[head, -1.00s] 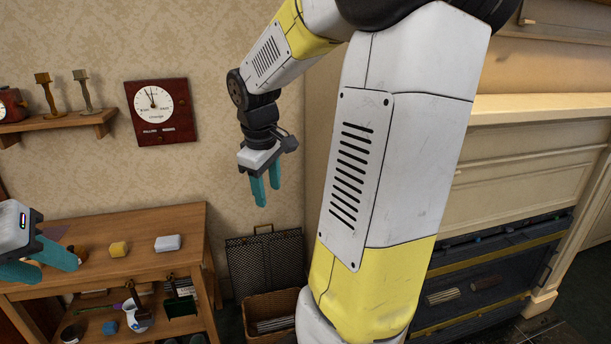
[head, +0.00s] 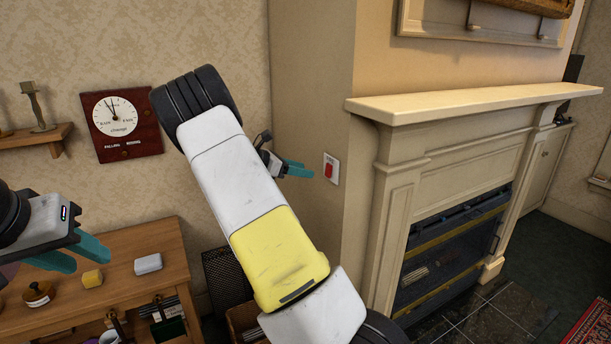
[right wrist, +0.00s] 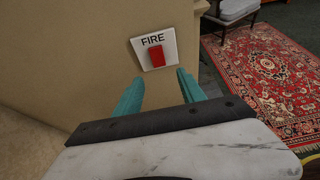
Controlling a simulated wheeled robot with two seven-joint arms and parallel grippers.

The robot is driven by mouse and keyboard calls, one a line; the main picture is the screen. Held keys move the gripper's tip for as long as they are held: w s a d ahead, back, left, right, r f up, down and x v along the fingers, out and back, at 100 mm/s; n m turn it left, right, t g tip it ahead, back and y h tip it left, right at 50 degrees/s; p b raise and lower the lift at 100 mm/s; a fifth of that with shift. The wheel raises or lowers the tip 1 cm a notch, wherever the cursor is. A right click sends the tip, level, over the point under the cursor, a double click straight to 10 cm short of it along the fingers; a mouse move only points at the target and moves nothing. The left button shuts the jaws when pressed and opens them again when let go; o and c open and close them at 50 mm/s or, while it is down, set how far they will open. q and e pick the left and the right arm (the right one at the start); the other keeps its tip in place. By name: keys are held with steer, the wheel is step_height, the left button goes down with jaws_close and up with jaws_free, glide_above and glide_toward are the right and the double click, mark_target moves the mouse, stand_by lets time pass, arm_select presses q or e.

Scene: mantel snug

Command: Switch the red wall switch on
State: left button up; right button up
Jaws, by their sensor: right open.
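The red wall switch (head: 329,171) sits on a white plate on the side wall of the chimney breast, left of the mantel. In the right wrist view the red switch (right wrist: 157,56) shows below the word FIRE on its plate, just beyond the fingertips. My right gripper (head: 312,172) is open and empty, its teal fingers pointing at the switch from the left; it also shows in the right wrist view (right wrist: 159,82). I see a gap between fingers and plate. My left gripper (head: 90,258) is at the left, over the wooden table; its fingers look apart and hold nothing visible.
The mantel shelf (head: 470,103) juts out right of the switch. The wooden table (head: 120,288) carries a yellow block (head: 92,278) and a white block (head: 148,264). A round-faced dial (head: 117,117) hangs on the back wall. My right arm covers the middle of the head view.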

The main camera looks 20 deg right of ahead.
mark_target(327, 174)
steer(key=shift+x, duration=3.85)
steer(key=shift+w, duration=0.1)
jaws_close()
